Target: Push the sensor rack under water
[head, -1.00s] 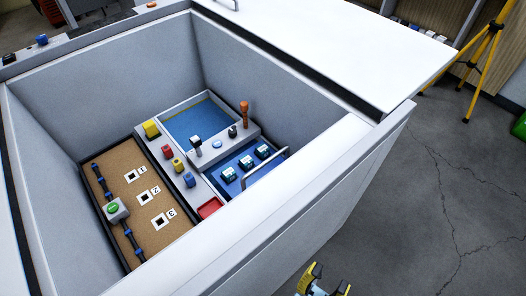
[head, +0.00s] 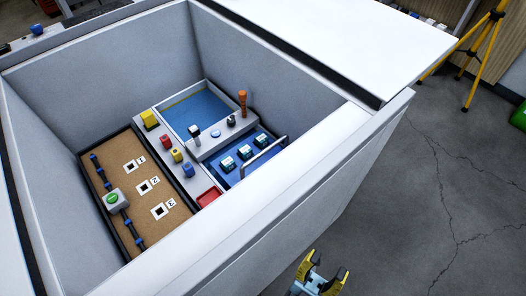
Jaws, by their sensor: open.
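The sensor rack (head: 229,177) is a blue tray with a metal handle (head: 265,156), low inside the deep white box. Several small teal-and-white sensors (head: 245,152) sit on it in a row. The water basin (head: 197,108) is a blue rectangular area behind the rack, with a grey ledge between them. My gripper (head: 324,269) is open and empty at the bottom of the view. It is outside the box, in front of its near wall and apart from the rack.
The box's high near wall (head: 262,212) stands between my gripper and the rack. Inside are a brown board (head: 118,150) with numbered squares, coloured blocks (head: 177,155), a red tray (head: 209,197) and an orange-handled tool (head: 243,98).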

